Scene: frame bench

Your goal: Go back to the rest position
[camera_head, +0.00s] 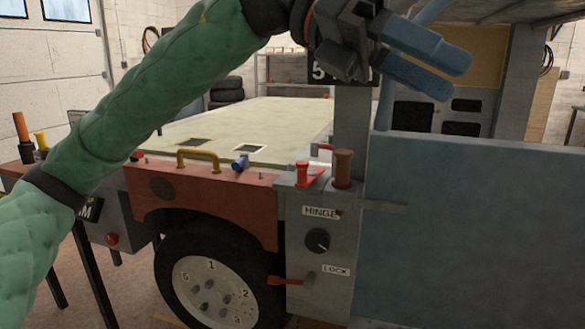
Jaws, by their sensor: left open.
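My left arm, in a green padded sleeve, comes in from the left and rises across the picture. My left gripper (432,63) is at the top right of centre, raised above the bench and in front of the grey post. Its two blue fingers point right and stand a little apart, with nothing seen between them. My right gripper is not in this view.
The frame bench has a pale flat top (265,122), a red fender (215,200) over a wheel (212,285), and a yellow handle (198,157). A red-handled tool (303,173) and a brown knob (343,165) stand near the post.

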